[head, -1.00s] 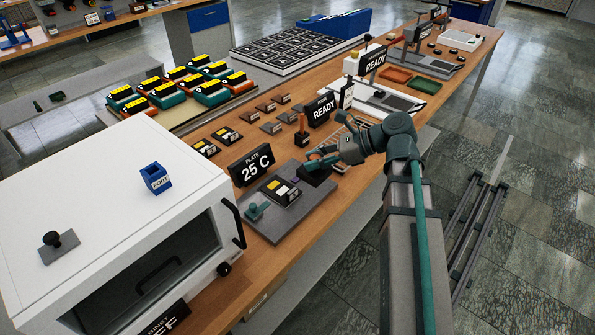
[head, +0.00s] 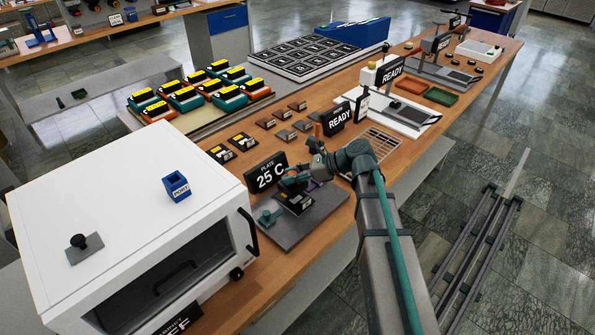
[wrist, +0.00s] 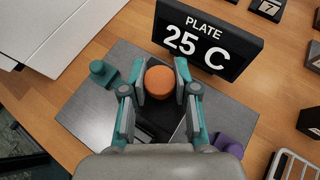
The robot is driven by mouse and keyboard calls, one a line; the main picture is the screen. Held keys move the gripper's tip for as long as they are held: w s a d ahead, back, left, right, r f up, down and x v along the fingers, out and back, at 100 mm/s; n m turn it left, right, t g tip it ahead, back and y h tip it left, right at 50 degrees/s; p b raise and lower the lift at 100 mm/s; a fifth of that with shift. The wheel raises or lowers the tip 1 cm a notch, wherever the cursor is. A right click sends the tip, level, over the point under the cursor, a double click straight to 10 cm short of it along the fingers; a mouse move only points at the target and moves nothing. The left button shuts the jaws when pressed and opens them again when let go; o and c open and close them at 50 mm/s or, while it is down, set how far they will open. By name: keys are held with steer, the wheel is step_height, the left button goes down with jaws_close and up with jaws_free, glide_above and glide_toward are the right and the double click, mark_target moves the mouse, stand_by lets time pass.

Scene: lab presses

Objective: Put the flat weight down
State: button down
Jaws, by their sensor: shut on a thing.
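My gripper (wrist: 160,90) is shut on the orange round knob (wrist: 160,82) of what appears to be the flat weight. In the wrist view a dark flat body shows below the knob, partly hidden by my fingers. The grey plate (wrist: 85,115) lies beneath. In the head view my gripper (head: 294,181) is over the grey plate (head: 283,232), by a black labelled piece (head: 301,203) on it. Whether the weight touches that piece cannot be told.
The "25 C" sign (head: 267,174) stands close behind my gripper. A teal knob (wrist: 103,72) and a purple piece (wrist: 228,145) flank it on the plate. A white cabinet (head: 120,200) stands at the left. A wire rack (head: 372,147) lies to the right.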

steer(key=shift+w+a+f, duration=0.25)
steer(key=shift+a+f, duration=0.15)
steer(key=shift+f, duration=0.15)
steer(key=shift+f+p, duration=0.75)
steer(key=shift+f, duration=0.6)
steer(key=c, duration=0.9)
jaws_free()
steer(key=shift+d+f, duration=0.1)
steer(key=shift+f, duration=0.05)
steer(key=b+v, duration=0.2)
steer(key=v, duration=1)
steer(key=shift+d, duration=0.1)
